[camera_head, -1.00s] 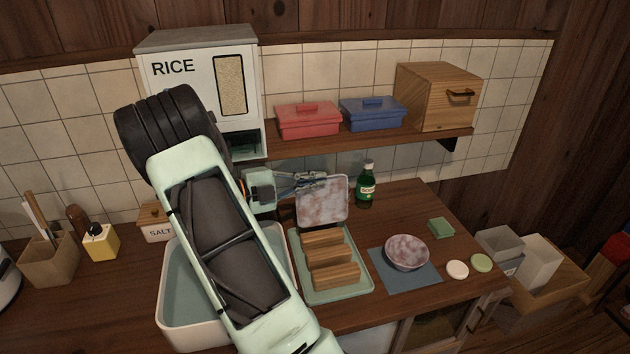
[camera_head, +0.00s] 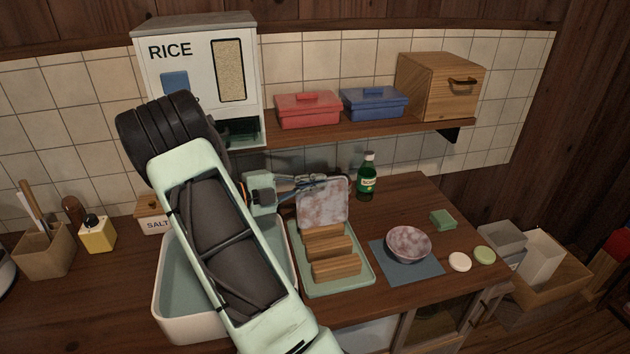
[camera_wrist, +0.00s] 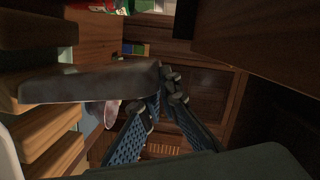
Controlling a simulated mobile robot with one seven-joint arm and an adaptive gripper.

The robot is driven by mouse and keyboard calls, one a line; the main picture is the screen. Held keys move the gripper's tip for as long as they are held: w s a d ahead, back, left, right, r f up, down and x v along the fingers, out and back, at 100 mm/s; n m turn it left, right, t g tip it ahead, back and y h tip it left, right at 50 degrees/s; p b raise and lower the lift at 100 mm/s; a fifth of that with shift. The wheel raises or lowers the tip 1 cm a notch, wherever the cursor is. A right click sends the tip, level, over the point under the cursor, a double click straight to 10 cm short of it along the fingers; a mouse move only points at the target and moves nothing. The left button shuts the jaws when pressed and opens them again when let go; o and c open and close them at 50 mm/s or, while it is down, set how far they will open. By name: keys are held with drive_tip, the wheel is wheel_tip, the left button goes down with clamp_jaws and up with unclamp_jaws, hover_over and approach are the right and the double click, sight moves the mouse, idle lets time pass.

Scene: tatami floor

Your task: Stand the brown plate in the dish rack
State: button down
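The brown plate (camera_head: 323,205) is squarish, with mottled brown and whitish glaze. It stands nearly upright behind the rearmost wooden bar of the dish rack (camera_head: 364,268), a pale green tray with several wooden bars. Its lower edge is hidden by that bar, so I cannot tell whether it touches the tray. My gripper (camera_head: 318,182) is at the plate's upper edge, reaching in from the left, with its fingers closed on it. In the wrist view the plate (camera_wrist: 85,84) shows edge-on, with the fingertips (camera_wrist: 162,95) at its end.
A white basin (camera_head: 172,322) is left of the rack, under my arm. A mottled bowl (camera_head: 409,243) sits on a blue mat (camera_head: 388,273) to the right. A green bottle (camera_head: 366,180) stands behind right. The shelf (camera_head: 370,133) with boxes overhangs the back.

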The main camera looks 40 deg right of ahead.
drive_tip(key=shift+w+f, duration=0.2)
drive_tip(key=shift+f, duration=0.45)
drive_tip(key=shift+w+f+p, duration=0.1)
drive_tip(key=shift+w+p, duration=0.1)
drive_tip(key=shift+p, duration=0.2)
drive_tip(key=c, duration=2.1)
unclamp_jaws()
drive_tip(key=shift+w, duration=0.15)
drive_tip(key=shift+d, duration=0.1)
drive_tip(key=shift+w+a, duration=0.15)
drive_tip(key=shift+a, duration=0.15)
drive_tip(key=v, duration=1.1)
drive_tip(key=shift+a, duration=0.2)
